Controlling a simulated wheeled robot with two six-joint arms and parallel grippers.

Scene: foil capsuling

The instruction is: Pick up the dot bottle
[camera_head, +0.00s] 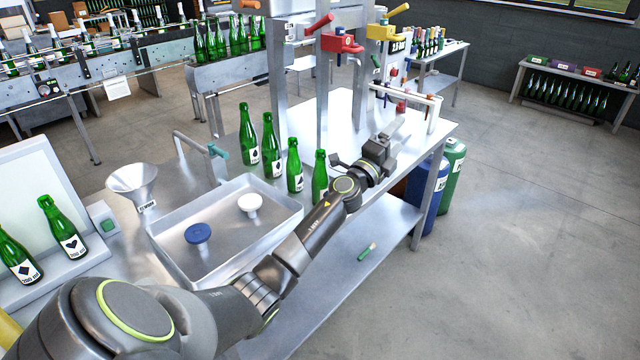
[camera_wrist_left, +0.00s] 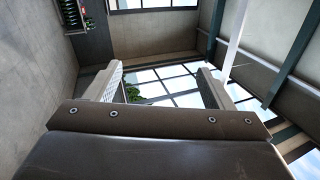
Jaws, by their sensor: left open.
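Several green bottles stand upright on the steel table, and I cannot make out a dot on any label. In the left wrist view the gripper (camera_wrist_left: 160,74) is open and empty, facing windows and the ceiling. My right gripper is out of view.
A steel tray (camera_head: 170,255) holds a blue disc-topped piece (camera_head: 198,233) and a white one (camera_head: 249,203). Two bottles lean in a rack (camera_head: 80,262) at left. A post with red (camera_head: 342,43) and yellow clamps rises behind the bottles.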

